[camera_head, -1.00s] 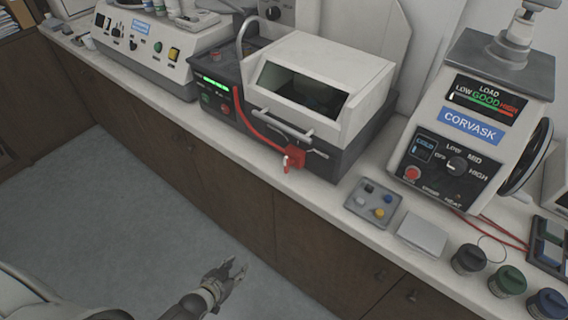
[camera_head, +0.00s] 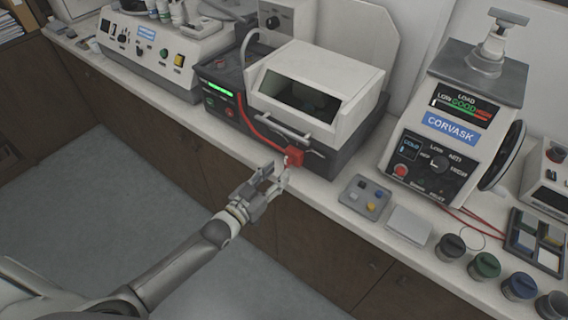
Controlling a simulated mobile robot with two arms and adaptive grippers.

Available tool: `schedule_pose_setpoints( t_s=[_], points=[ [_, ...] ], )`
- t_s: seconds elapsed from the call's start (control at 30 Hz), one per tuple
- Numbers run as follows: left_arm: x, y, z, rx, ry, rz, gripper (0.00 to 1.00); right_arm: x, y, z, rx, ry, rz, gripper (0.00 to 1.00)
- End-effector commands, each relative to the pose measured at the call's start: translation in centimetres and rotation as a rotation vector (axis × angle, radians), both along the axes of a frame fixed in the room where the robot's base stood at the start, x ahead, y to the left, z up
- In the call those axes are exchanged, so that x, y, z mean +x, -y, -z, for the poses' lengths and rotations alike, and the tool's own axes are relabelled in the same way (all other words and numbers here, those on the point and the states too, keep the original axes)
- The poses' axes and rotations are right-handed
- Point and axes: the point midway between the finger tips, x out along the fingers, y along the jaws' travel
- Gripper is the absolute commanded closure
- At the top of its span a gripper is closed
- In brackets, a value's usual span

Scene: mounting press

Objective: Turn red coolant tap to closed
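The red coolant tap (camera_head: 295,156) is a small red block at the front edge of the boxy cutting machine (camera_head: 325,72). A red hose runs into it along the machine's front, and a small pale piece hangs below its left side. My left gripper (camera_head: 276,174) reaches up from the lower left and is just below and left of the tap, in front of the counter edge. Its fingers are apart with nothing seen between them. Whether a fingertip touches the tap's lower part I cannot tell. My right gripper is not in view.
A silver handle bar (camera_head: 284,128) sits just above the tap. A grey button box (camera_head: 364,197) lies to the right on the counter, beside the Corvask press (camera_head: 452,125). Dark, green and blue-lidded jars stand farther right. The floor (camera_head: 110,215) is clear at left.

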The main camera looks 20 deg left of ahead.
Motion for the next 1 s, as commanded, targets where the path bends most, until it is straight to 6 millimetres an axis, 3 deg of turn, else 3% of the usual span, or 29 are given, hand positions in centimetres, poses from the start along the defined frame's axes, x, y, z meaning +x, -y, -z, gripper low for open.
schedule_pose_setpoints(
  t_s=[0.1,0.3,0.67,0.93,1.0],
  points=[
    [1.9,0.7,-0.2,0.001,0.000,0.000,0.64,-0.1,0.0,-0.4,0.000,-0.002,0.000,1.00],
    [3.6,1.3,0.0,0.001,-0.002,0.000,0.64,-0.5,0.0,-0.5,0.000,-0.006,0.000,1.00],
    [4.0,1.5,0.1,0.001,-0.002,0.000,0.64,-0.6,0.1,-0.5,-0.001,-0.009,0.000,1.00],
    [4.0,1.4,0.1,0.001,-0.002,0.000,0.97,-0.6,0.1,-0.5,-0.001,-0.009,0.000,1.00],
    [4.0,1.4,0.1,0.001,-0.002,0.000,1.00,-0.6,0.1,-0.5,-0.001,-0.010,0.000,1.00]
  ],
)
